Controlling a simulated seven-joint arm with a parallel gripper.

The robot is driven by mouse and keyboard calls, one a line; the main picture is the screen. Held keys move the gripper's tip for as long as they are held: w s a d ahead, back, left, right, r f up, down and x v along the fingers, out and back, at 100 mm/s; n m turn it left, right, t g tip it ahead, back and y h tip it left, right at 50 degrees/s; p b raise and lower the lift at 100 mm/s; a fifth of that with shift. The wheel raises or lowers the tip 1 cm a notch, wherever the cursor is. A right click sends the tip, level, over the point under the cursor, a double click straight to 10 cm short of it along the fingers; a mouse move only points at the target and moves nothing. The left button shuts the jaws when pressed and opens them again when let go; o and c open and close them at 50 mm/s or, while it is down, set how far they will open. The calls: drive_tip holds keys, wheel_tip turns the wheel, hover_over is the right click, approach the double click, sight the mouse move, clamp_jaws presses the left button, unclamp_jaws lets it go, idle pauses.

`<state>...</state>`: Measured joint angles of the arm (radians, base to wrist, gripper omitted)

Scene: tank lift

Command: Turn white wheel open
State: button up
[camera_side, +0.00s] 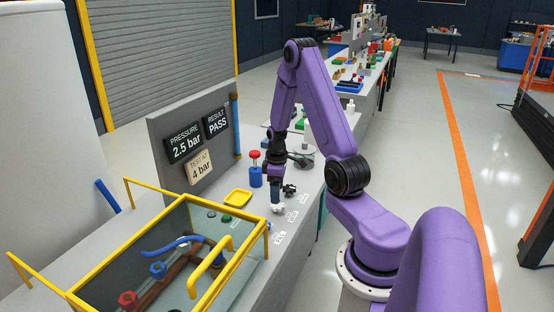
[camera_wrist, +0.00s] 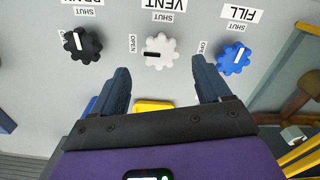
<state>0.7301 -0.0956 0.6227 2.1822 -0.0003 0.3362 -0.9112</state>
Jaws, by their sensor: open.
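The white wheel (camera_wrist: 159,52) sits on the grey bench top below the VENT label (camera_wrist: 163,4). It is a lobed knob with a black bar mark pointing left toward the OPEN label in the wrist view. In the side view the white wheel (camera_side: 278,208) shows just below my gripper. My gripper (camera_wrist: 160,82) is open and empty, its two dark fingers apart, with the white wheel beyond the tips and between their lines. In the side view my gripper (camera_side: 275,200) points down over the wheel, and I cannot tell the gap exactly.
A black wheel (camera_wrist: 82,45) stands left and a blue wheel (camera_wrist: 234,58) right of the white one in the wrist view.

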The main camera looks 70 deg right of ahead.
wheel_tip(320, 180, up, 13)
drive_tip(key=shift+f, duration=0.15)
idle(0.4)
drive_tip(key=a+r+n, duration=0.3)
drive_tip(key=a+n, duration=0.1)
drive_tip(key=a, duration=1.7)
drive_tip(key=s+a+r+n, duration=0.1)
drive_tip(key=s+a+n, duration=0.1)
drive_tip(key=s+a, duration=0.3)
drive_tip(key=s+a+n, duration=0.3)
drive_tip(key=s+a, duration=0.3)
drive_tip(key=s, duration=0.7)
drive_tip(key=shift+s+a+r, duration=0.15)
drive_tip(key=shift+r, duration=0.2)
